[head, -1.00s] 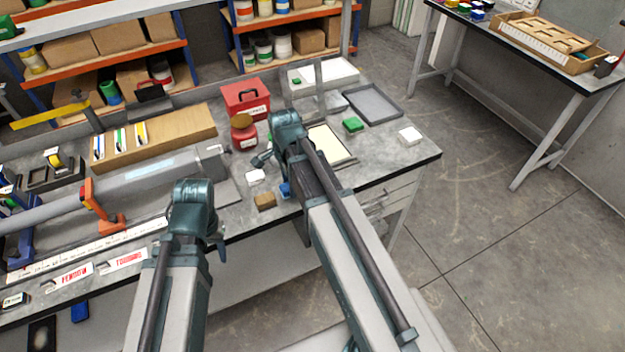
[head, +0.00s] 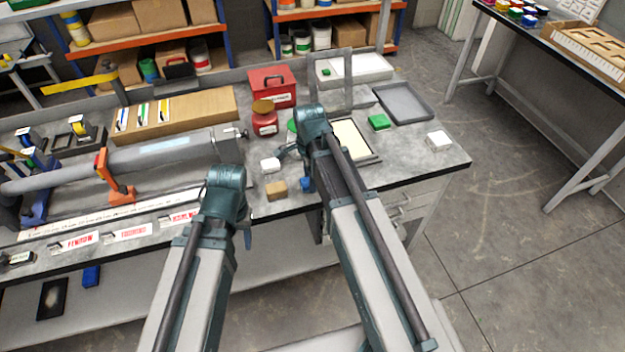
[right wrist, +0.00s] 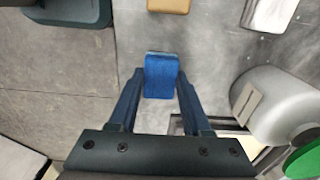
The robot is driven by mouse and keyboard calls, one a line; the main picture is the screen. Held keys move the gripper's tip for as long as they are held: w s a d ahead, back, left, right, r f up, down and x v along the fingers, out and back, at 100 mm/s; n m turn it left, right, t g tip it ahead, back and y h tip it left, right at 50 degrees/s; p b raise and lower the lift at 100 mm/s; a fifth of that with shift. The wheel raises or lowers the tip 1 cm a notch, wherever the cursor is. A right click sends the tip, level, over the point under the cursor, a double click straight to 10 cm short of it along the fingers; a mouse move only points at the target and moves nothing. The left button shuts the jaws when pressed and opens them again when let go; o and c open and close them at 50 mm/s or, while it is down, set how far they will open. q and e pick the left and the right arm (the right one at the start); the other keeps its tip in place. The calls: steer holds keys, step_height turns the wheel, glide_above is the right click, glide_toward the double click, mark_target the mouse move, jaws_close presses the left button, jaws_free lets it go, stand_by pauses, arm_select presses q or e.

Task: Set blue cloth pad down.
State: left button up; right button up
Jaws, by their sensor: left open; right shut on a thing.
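The blue cloth pad (right wrist: 162,77) is between the fingertips of my right gripper (right wrist: 161,78) in the right wrist view. The gripper is shut on it. In the head view the pad (head: 307,184) shows as a small blue patch beside my right arm, over the front of the grey bench (head: 425,170), right of the wooden block (head: 276,190). I cannot tell whether its underside touches the bench. My left gripper (head: 247,238) is open, mostly hidden behind its own arm, in front of the bench edge, away from the pad.
A white block (head: 270,165) stands behind the wooden block. A silver cylinder (right wrist: 275,105) lies close to the right gripper. A red jar (head: 264,121), a framed light panel (head: 350,141) and a green block (head: 379,122) are farther back. Bare bench top surrounds the white block (head: 438,140) at right.

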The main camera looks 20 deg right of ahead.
steer(key=shift+f, duration=0.2)
steer(key=o, duration=1.2)
steer(key=shift+r, duration=0.1)
step_height(320, 180, up, 12)
steer(key=p, duration=1.2)
steer(key=s+a+n, duration=0.3)
steer(key=s+n, duration=0.1)
steer(key=n, duration=0.3)
steer(key=s+a+n, duration=0.4)
steer(key=s+n, duration=0.1)
steer(key=n, duration=0.2)
steer(key=s+a+n+h, duration=0.1)
steer(key=s+a+n, duration=0.2)
steer(key=s+n, duration=0.2)
steer(key=shift+s+a+r+n, duration=0.1)
steer(key=shift+n, duration=0.5)
steer(key=shift+s+a+r+n, duration=0.1)
steer(key=shift+n, duration=0.5)
steer(key=shift+f, duration=0.1)
